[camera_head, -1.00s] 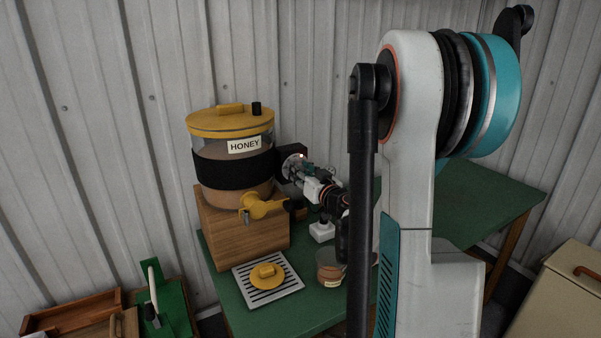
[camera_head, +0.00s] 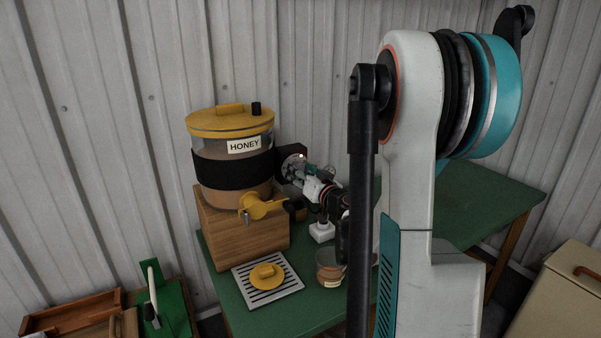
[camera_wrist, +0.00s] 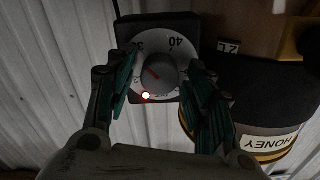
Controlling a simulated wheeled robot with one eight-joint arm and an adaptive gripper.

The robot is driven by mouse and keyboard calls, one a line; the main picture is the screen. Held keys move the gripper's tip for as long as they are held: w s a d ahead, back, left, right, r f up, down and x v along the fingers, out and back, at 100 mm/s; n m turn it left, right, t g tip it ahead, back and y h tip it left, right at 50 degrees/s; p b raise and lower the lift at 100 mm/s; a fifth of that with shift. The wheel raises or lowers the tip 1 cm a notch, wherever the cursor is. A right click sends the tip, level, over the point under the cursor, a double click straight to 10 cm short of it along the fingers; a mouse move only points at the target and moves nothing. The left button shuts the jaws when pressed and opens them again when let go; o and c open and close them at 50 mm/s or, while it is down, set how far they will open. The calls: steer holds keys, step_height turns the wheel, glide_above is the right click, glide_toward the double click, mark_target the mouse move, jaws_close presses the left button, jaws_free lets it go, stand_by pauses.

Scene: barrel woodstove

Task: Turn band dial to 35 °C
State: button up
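The band dial (camera_wrist: 135,68) is a round white face with dark numbers on a dark square box, with a grey knob (camera_wrist: 156,73) at its centre. In the wrist view, 40 reads at the upper right and a partly covered number, seemingly 30, at the upper left. A short red mark on the knob slants toward the upper left; its exact reading is unclear. My gripper (camera_wrist: 163,92) is open, with one finger on each side of the knob; contact cannot be told. In the head view, my gripper (camera_head: 312,174) is at the dial (camera_head: 290,165), partly covering it.
A red light (camera_wrist: 146,95) glows at the dial's lower edge. The honey tank (camera_head: 230,120) with its black band (camera_head: 232,170) stands left of the dial on a wooden block (camera_head: 240,235).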

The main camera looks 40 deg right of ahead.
stand_by(0.3)
steer(key=v, duration=1.2)
steer(key=shift+r, duration=0.1)
